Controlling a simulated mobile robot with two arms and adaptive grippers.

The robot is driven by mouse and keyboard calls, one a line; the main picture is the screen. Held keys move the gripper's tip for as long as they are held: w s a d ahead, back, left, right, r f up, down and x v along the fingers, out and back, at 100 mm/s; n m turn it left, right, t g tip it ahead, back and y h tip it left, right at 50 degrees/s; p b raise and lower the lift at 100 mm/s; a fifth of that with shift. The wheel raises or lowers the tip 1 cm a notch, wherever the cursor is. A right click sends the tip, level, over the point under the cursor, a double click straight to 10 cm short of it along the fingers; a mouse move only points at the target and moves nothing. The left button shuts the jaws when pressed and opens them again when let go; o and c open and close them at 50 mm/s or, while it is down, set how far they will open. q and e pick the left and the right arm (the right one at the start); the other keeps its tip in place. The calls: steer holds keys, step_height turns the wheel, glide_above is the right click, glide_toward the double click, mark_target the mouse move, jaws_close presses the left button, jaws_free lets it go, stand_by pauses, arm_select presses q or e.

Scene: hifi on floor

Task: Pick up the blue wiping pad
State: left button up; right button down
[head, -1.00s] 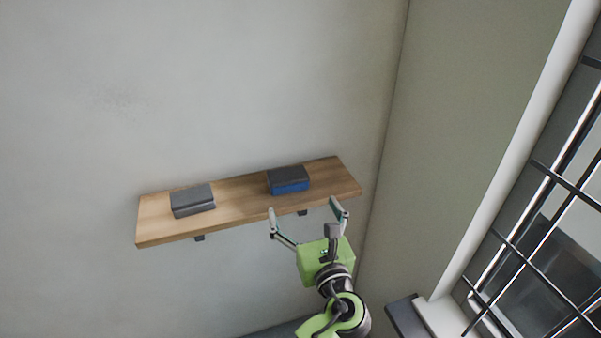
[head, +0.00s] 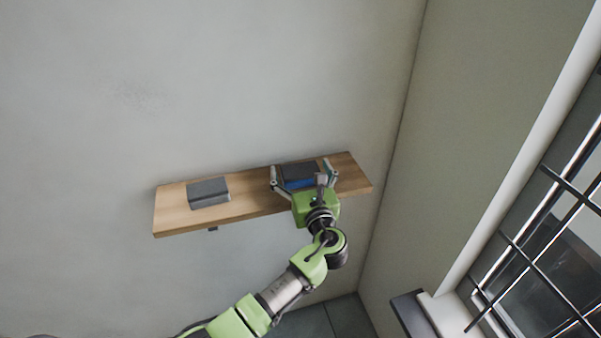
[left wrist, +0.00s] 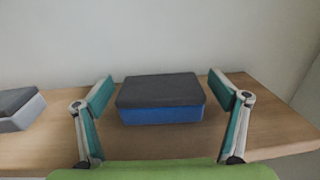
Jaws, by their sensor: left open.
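The blue wiping pad (head: 299,182) has a dark grey top and a blue lower part. It lies on the right part of a wooden wall shelf (head: 250,203). My left gripper (head: 302,172) is open, with one finger on each side of the pad. In the left wrist view the pad (left wrist: 161,115) sits between the spread fingertips (left wrist: 162,92), with a gap on both sides. The pad is not gripped. My right gripper is not in view.
A grey pad (head: 208,193) lies on the left part of the shelf and shows at the left edge of the left wrist view (left wrist: 20,108). The wall stands close behind the shelf. A barred window (head: 540,240) is at the right.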

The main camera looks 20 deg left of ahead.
arm_select(q)
steer(key=c, duration=1.2)
